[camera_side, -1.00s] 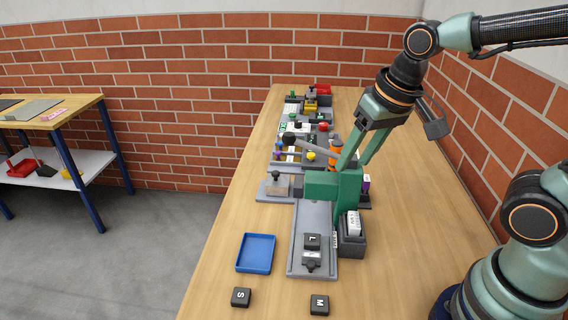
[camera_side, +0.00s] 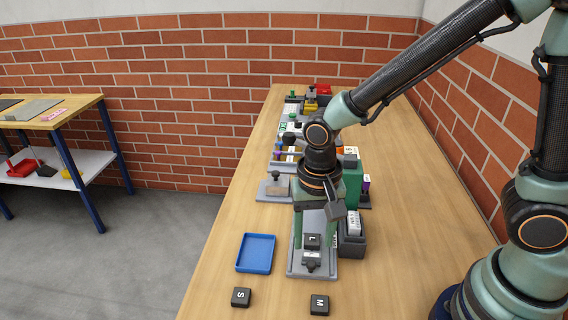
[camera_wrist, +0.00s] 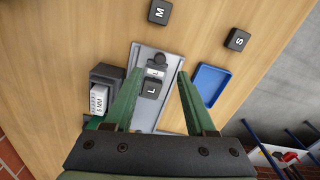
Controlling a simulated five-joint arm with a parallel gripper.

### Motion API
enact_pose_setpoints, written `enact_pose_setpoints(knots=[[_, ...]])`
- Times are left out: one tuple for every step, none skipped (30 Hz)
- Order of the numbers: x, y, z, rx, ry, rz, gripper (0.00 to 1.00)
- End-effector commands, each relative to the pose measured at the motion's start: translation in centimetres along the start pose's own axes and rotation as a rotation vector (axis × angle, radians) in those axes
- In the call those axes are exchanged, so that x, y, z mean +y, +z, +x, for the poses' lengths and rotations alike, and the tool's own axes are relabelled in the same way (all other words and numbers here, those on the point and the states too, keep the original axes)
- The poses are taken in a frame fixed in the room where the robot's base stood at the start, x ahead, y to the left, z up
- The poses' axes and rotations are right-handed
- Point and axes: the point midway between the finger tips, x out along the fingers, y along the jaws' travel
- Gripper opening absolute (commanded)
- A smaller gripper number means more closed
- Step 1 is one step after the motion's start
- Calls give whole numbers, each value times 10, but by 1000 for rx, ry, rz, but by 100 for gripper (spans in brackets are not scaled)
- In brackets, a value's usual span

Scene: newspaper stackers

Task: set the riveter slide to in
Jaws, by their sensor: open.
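The riveter has a green body (camera_side: 352,182), partly hidden behind my arm, and a long grey base (camera_side: 327,266) reaching toward the front. On the base's near end sits the slide, with a dark knob (camera_side: 311,265) and a black block marked L (camera_side: 312,241) behind it. The wrist view also shows the knob (camera_wrist: 158,60) and the L block (camera_wrist: 151,89). My gripper (camera_side: 314,244) is open and points down over the base. In the wrist view its green fingers (camera_wrist: 156,76) lie on either side of the slide, with nothing held; whether they touch it is unclear.
A dark box with white labelled packs (camera_side: 352,243) stands right beside the base. A blue tray (camera_side: 241,269) lies to the left. Black blocks marked S (camera_side: 241,297) and M (camera_side: 319,305) lie in front. More fixtures line the table behind; the table's right side is clear.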

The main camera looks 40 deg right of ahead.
Motion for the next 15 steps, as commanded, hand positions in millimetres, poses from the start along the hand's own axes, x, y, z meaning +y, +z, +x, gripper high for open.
enact_pose_setpoints(knots=[[2,1,11,-4,7,0,56],[2,1,16,-4,6,0,56],[1,1,23,-3,5,0,56],[1,1,28,-3,6,0,56],[1,0,32,-3,4,0,56],[1,1,38,-3,4,0,56],[1,0,41,-2,4,0,56],[1,0,44,-2,4,0,56],[1,0,48,-1,2,0,56],[1,0,51,-2,3,0,56],[1,0,53,-1,2,0,56],[0,0,56,-1,1,-1,56],[0,0,57,-1,1,-1,56],[0,0,59,-1,1,-1,56],[0,0,60,0,1,-1,56]])
